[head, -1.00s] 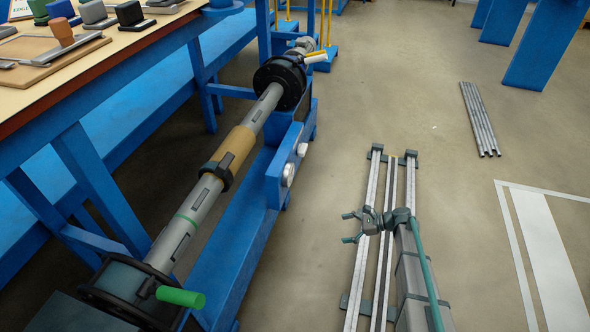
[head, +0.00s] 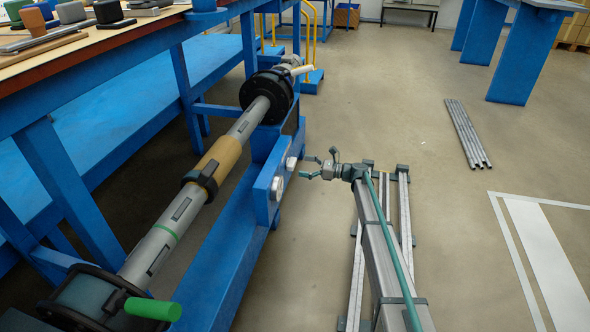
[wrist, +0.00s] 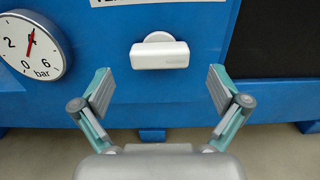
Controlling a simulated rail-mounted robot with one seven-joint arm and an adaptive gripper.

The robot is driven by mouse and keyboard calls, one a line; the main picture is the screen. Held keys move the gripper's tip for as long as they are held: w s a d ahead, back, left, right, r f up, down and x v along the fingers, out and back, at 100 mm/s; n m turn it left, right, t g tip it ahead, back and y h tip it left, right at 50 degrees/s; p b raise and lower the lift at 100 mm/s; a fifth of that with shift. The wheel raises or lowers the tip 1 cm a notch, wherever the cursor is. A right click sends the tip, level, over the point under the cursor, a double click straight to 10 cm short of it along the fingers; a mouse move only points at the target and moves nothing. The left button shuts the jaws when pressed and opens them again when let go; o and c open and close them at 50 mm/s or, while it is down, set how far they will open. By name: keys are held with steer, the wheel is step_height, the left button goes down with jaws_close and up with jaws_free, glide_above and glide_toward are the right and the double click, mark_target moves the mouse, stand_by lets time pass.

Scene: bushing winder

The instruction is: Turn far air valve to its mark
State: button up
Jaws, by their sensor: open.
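A white valve handle (wrist: 160,53) shows in the wrist view on a blue panel, its bar lying horizontally in the picture. No mark for it can be made out. My gripper (wrist: 160,88) is open and empty, its two fingers spread either side of and below the handle, apart from it. In the head view my gripper (head: 306,166) points left at the blue panel (head: 263,200), close to the farther of two small round pale fittings (head: 291,163). Which fitting is the valve is too small to tell there.
A round pressure gauge (wrist: 32,45) with a red needle sits left of the handle. A cut-off label (wrist: 150,2) is above it. The winder shaft (head: 180,210) with a green crank handle (head: 153,308) runs behind the panel. Floor to the right is largely clear, with metal bars (head: 467,135).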

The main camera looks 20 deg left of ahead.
mark_target(295, 164)
steer(key=shift+s+a+b, duration=0.2)
steer(key=shift+a+b, duration=0.4)
steer(key=shift+a, duration=1.3)
steer(key=shift+c, duration=0.2)
steer(key=c, duration=1.1)
